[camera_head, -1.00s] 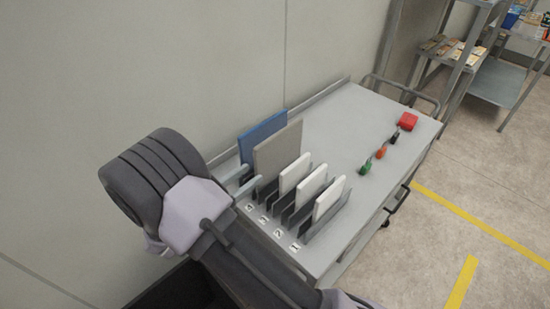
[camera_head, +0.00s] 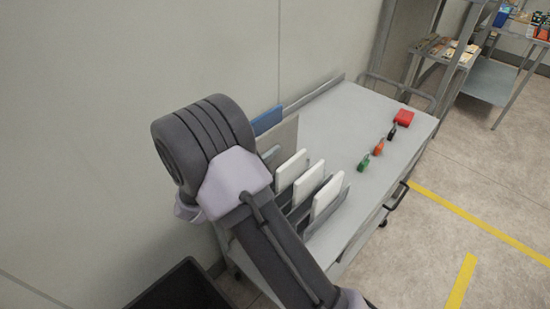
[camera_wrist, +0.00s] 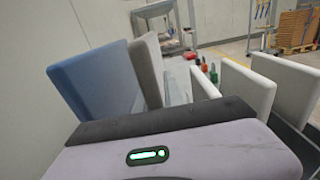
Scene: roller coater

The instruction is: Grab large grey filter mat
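The large grey filter mat (camera_head: 281,134) stands upright in the rack, partly hidden behind my arm. In the wrist view the grey mat (camera_wrist: 149,66) shows nearly edge-on, just right of the large blue mat (camera_wrist: 98,76). My gripper (camera_head: 270,154) is mostly hidden by my wrist in the head view; a small pale finger part shows at the grey mat's lower face. In the wrist view a pale finger-like part lies just right of the grey mat. The second finger is not clearly seen, so whether the gripper is shut on the mat cannot be told.
Several smaller white mats (camera_head: 292,169) stand in grey slots to the right of the grey mat. Padlocks (camera_head: 378,147) and a red item (camera_head: 403,117) lie farther along the cart top (camera_head: 337,121). The wall is close on the left. A black bin (camera_head: 182,291) is below.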

